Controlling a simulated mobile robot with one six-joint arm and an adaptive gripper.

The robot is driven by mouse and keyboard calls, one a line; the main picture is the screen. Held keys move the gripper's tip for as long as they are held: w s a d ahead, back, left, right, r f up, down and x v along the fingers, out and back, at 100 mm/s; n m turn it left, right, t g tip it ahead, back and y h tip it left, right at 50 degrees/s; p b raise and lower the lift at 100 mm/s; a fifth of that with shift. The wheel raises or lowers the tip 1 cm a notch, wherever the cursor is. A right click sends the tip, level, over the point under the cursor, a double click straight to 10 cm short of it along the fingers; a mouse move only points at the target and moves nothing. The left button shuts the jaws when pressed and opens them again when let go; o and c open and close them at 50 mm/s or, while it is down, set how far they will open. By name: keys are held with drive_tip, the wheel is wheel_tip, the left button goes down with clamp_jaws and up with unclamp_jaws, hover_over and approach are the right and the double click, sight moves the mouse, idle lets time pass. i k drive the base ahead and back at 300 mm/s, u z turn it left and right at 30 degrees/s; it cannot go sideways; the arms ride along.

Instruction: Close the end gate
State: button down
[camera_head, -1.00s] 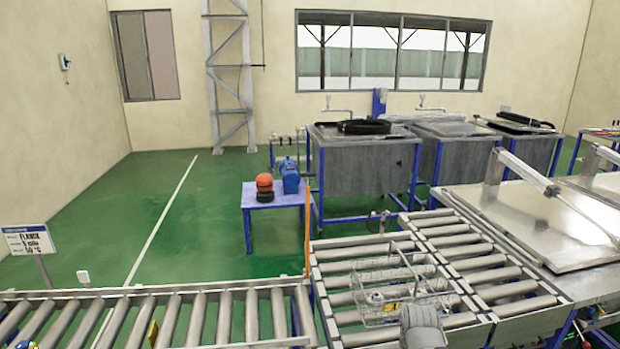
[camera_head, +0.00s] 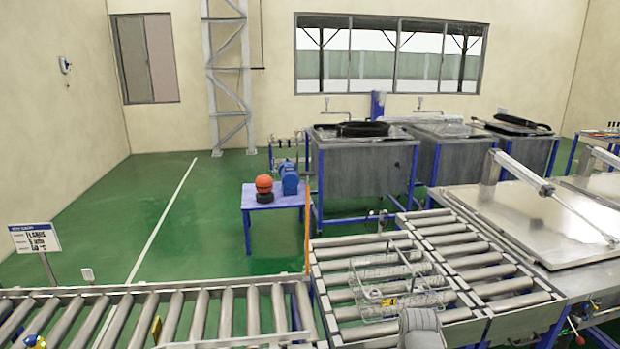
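A thin orange bar (camera_head: 307,205) stands upright at the left corner of the roller table, where the lower-left roller conveyor meets it. It may be the end gate, but I cannot tell for sure. A wire basket (camera_head: 398,290) sits on the rollers to the right of the bar, with small items inside that are hard to make out. A grey rounded part, likely of my arm, shows at the bottom edge in front of the basket. My gripper's fingers are not visible.
A roller conveyor (camera_head: 190,312) runs along the lower left. A flat metal lid (camera_head: 540,215) with a cylinder lies at right. Grey tanks (camera_head: 365,170) stand behind. A blue table (camera_head: 262,201) holds an orange object and a blue pump. Green floor at left is open, with a sign (camera_head: 35,238).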

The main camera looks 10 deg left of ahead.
sight(307, 271)
drive_tip(key=k, duration=1.2)
drive_tip(key=z, duration=0.4)
drive_tip(key=i, duration=0.8)
drive_tip(key=z, duration=0.4)
drive_tip(key=i, duration=1.45)
drive_tip(key=u, duration=0.75)
